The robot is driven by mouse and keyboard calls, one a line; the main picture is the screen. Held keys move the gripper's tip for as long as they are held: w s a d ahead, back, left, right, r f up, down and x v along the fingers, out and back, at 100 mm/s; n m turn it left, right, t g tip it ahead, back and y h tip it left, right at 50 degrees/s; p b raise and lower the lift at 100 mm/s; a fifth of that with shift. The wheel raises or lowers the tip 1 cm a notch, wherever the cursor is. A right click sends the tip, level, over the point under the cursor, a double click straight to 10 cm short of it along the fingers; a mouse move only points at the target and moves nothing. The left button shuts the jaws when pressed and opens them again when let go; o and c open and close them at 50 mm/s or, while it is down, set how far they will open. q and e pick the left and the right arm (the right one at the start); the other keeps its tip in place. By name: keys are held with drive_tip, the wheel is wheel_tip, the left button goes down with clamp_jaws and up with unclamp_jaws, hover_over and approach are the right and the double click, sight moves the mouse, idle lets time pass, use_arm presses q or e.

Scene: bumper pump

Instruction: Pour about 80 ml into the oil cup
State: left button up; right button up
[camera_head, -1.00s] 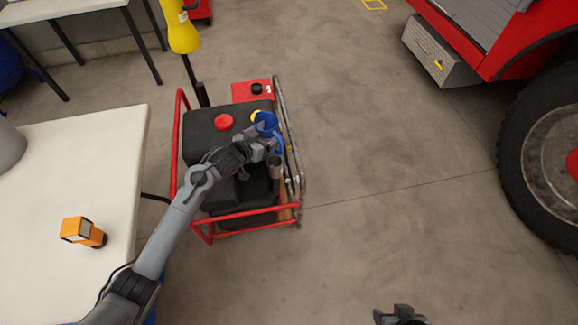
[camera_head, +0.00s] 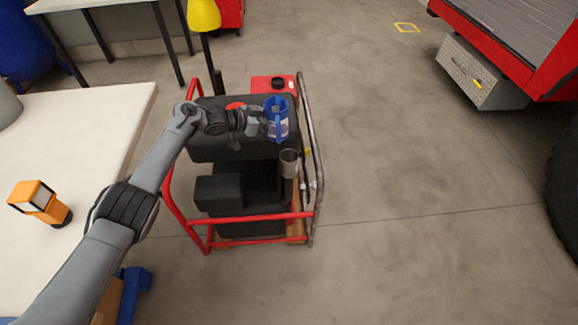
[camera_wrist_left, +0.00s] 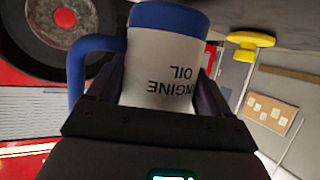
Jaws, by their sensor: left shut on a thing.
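A blue-and-white jug (camera_head: 277,108) hangs over the far right part of the pump in the head view. My left gripper (camera_head: 257,123) is shut on it from the left. The left wrist view shows the jug's white wall (camera_wrist_left: 160,75) marked ENGINE OIL, with a blue rim and blue handle, between the fingers. I cannot tell its exact tilt or how much it holds. A grey metal cup (camera_head: 289,157), probably the oil cup, stands open-topped on the pump's right side, nearer than the jug and apart from it in the picture. My right gripper is out of view.
The pump has a black body (camera_head: 220,192) inside a red tube frame (camera_head: 255,217). A red cap is partly hidden behind my left wrist. A white table (camera_head: 105,125) with an orange device (camera_head: 36,197) stands left. The floor right of the pump is clear.

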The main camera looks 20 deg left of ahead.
use_arm(q)
drive_tip(key=shift+s+a+f+b, duration=0.1)
drive_tip(key=shift+a+f+b, duration=0.1)
drive_tip(key=shift+a+b, duration=0.75)
drive_tip(key=shift+s+a+r+b, duration=0.1)
drive_tip(key=shift+a+r+b, duration=0.1)
drive_tip(key=shift+b, duration=0.25)
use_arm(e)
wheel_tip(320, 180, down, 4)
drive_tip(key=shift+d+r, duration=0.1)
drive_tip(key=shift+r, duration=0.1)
